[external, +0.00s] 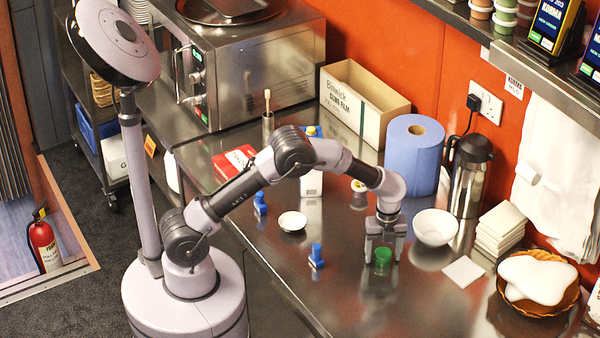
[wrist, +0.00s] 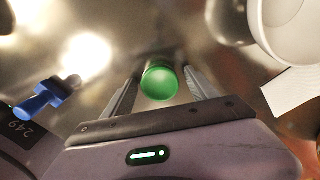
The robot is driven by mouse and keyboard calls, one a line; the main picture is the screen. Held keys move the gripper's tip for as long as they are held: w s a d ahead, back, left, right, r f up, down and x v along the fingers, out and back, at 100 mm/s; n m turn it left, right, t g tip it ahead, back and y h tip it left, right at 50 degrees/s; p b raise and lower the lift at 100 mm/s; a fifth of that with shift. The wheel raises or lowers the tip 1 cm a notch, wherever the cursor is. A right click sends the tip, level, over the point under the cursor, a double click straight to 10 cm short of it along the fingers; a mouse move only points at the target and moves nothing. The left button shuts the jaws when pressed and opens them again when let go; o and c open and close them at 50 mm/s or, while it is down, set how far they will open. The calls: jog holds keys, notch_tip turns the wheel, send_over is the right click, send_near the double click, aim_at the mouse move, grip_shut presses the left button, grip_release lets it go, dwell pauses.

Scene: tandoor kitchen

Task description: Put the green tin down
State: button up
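The green tin (external: 382,257) is small and round and appears to stand on the steel counter (external: 340,290), with a green reflection just below it. My gripper (external: 384,257) points down over it, with one finger on each side. In the wrist view the tin (wrist: 160,83) shows its round top between the two fingertips (wrist: 161,76). The fingers look spread wider than the tin, with a narrow gap on each side, so the gripper is open around it. The tin's underside is hidden.
A white bowl (external: 436,227) stands close to the right of my gripper, with a white card (external: 463,271) near it. A blue stamp-like object (external: 316,255) stands to the left. A blue paper roll (external: 413,155) and a flask (external: 468,178) stand behind. The counter in front is clear.

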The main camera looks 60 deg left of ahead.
notch_tip(320, 180, up, 12)
jog(key=p, duration=0.4)
notch_tip(320, 180, up, 7)
jog(key=n+t, duration=0.1)
jog(key=n, duration=0.2)
send_over(383, 252)
jog(key=s+a, duration=0.3)
jog(key=s+a+r+n+t, duration=0.2)
jog(key=s+a+r+n, duration=0.4)
jog(key=s+a+r, duration=0.3)
jog(key=s+a+n+t+y, duration=0.1)
jog(key=s+a+n, duration=0.2)
jog(key=s, duration=0.6)
jog(key=s+a+n+t+y, duration=0.1)
jog(key=s+a+n, duration=0.1)
jog(key=s+n, duration=0.5)
jog(key=shift+s+a+r+t, duration=0.25)
jog(key=shift+s+a+t, duration=0.15)
jog(key=shift+s, duration=0.85)
